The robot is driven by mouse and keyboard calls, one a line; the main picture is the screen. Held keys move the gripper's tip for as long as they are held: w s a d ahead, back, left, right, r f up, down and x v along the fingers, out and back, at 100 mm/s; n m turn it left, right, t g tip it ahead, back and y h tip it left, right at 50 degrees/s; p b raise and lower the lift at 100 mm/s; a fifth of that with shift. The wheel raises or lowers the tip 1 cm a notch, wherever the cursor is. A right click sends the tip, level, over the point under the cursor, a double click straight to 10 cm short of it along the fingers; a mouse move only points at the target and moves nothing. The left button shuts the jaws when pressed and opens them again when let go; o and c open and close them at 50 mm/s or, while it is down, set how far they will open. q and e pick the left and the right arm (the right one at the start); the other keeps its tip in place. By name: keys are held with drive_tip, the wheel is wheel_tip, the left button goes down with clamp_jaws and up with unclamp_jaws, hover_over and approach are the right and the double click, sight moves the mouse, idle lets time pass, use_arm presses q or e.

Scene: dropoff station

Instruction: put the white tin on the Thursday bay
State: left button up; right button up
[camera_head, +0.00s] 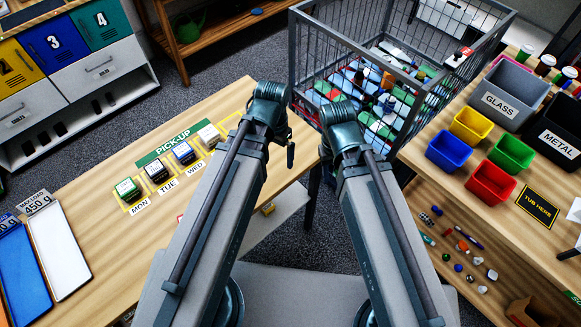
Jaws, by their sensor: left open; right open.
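The white tin (209,136) stands on the pick-up strip, at the far end of the row of tins, just past the blue tin above the WED label. My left arm hides the place where its own day label would be. The MON, TUE and WED labels are readable. My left gripper (290,153) shows only as a small dark part below the arm's raised end, right of the white tin and apart from it. My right gripper (324,154) is mostly hidden behind its own arm. Both are open, with nothing seen in them.
A green tin (128,189), a black tin (157,171) and a blue tin (184,152) stand beside the white one. A yellow-outlined space beyond it looks empty. White and blue trays (58,252) lie at left. A wire cart (300,62) stands ahead; coloured bins (491,183) stand right.

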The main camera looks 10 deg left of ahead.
use_arm(q)
drive_tip(key=s+d+n+y, duration=0.1)
drive_tip(key=s+d, duration=0.3)
drive_tip(key=shift+s+d, duration=0.2)
drive_tip(key=shift+d, duration=0.15)
drive_tip(key=shift+r, duration=0.1)
